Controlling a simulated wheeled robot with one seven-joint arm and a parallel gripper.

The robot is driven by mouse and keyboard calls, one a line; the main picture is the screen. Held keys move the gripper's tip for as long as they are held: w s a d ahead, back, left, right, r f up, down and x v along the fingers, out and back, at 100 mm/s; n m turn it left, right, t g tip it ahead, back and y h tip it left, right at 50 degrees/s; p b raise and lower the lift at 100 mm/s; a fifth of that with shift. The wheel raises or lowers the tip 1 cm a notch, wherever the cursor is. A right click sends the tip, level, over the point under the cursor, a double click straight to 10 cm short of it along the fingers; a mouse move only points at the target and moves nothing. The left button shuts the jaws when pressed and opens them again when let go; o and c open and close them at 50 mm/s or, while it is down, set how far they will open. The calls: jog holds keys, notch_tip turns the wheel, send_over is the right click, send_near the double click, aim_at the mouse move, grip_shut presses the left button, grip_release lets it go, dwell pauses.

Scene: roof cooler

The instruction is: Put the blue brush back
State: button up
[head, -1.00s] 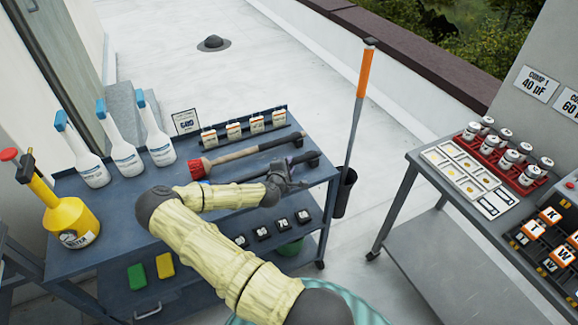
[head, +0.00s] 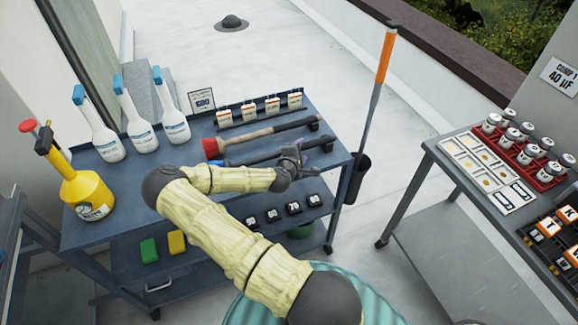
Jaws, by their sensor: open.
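The blue brush lies on the top shelf of the dark blue cart (head: 130,190), behind my forearm. Its blue head (head: 217,163) shows just past my arm, and its dark handle (head: 262,156) runs right toward a small dark holder at the cart's right side. My gripper (head: 296,153) is open, at the right part of this handle. The jaws are small in the picture, and I cannot tell whether they touch the handle. A red brush (head: 211,148) with a wooden and dark handle lies parallel behind it, its handle end at another holder.
Several blue-capped spray bottles (head: 139,128) and a yellow pump sprayer (head: 82,190) stand at the cart's left. A tagged rack (head: 261,112) lines the back edge. An orange-handled pole (head: 386,55) stands at the right edge. A second table (head: 465,210) is further right.

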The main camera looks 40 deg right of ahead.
jog(key=b+v, duration=0.1)
jog(key=v, duration=1.4)
jog(key=shift+b, duration=0.35)
jog(key=shift+s+a, duration=0.1)
jog(key=shift+a, duration=0.05)
jog(key=s+a+f+m+g+y+p, duration=0.2)
jog(key=s+a+f+m+g+y, duration=0.1)
jog(key=s+a+m+g+y, duration=0.45)
jog(key=s+a+r+m+t+y, duration=0.1)
jog(key=a+r+y, duration=0.1)
jog(key=a+r, duration=0.4)
jog(key=s+a+r+m+t+y+p, duration=0.1)
jog(key=a+r, duration=0.5)
jog(key=r, duration=0.6)
jog(key=shift+m+t+y, duration=0.35)
jog(key=shift+y, duration=0.3)
